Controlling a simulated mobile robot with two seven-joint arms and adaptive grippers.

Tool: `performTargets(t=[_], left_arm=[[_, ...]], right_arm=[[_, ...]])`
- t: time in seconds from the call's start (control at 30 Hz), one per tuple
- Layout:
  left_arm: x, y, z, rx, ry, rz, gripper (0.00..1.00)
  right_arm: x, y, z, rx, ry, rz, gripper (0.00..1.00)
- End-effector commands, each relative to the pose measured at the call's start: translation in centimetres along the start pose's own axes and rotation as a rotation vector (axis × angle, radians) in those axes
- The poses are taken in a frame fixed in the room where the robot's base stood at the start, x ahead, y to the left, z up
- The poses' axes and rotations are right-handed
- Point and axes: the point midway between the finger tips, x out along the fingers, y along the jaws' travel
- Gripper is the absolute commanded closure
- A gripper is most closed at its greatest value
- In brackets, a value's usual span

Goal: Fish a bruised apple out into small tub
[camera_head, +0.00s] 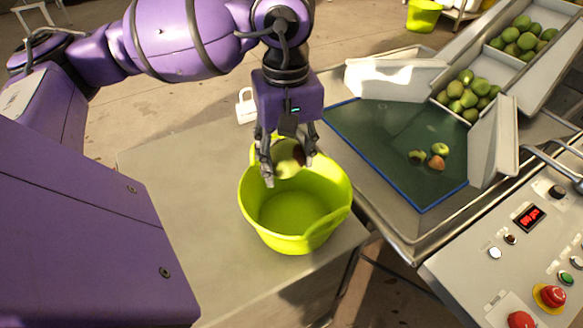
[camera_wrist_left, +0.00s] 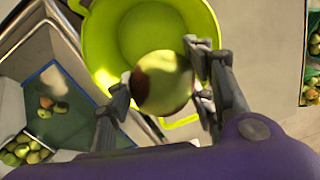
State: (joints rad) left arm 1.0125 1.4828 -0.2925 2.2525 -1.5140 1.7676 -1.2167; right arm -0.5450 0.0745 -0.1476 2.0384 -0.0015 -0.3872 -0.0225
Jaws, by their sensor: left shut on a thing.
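My left gripper (camera_head: 287,168) is shut on an apple (camera_head: 289,155) and holds it over the yellow-green tub (camera_head: 294,242). The apple is green with a dark brown patch, which also shows on its left side in the left wrist view (camera_wrist_left: 163,84). The tub stands on the grey table, and the part of its inside that shows is empty. It fills the upper middle of the left wrist view (camera_wrist_left: 100,50). Several other apples (camera_head: 437,162) lie on the dark green belt (camera_head: 375,150) to the right. My right gripper is not in view.
The conveyor's grey guide plates (camera_head: 493,150) stand at the belt's right end. More green apples (camera_head: 468,97) sit in the sloping chute behind. A control panel with a red button (camera_head: 553,295) is at the lower right. The table (camera_head: 200,200) is clear left of the tub.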

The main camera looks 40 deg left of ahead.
Motion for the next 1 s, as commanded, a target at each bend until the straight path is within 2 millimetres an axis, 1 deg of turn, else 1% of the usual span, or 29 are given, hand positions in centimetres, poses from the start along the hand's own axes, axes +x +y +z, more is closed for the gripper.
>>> performTargets(t=[0.03, 0.17, 0.3, 0.47, 0.5, 0.63, 0.93, 1.0], left_arm=[[1.0, 0.0, 0.0, 0.000, -0.003, -0.003, 0.80], [2.0, 0.0, 0.0, -0.001, -0.001, -0.001, 0.80], [2.2, 0.0, 0.0, -0.001, 0.001, 0.001, 0.80], [2.1, 0.0, 0.0, -0.001, 0.001, 0.001, 0.80], [2.1, 0.0, 0.0, -0.001, 0.001, 0.001, 0.46], [2.1, 0.0, 0.0, -0.001, 0.001, 0.001, 0.29], [2.1, 0.0, 0.0, 0.000, 0.000, 0.000, 0.28], [1.9, 0.0, 0.0, -0.001, 0.001, 0.001, 0.28]], right_arm=[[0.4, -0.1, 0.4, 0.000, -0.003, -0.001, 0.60], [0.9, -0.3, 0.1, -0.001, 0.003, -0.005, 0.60], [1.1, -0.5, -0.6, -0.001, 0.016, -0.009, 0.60], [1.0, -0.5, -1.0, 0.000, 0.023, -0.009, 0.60], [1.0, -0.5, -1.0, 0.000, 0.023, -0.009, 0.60], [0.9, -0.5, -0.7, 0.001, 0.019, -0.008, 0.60], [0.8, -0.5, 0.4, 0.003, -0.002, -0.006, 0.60], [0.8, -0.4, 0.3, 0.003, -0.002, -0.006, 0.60]])
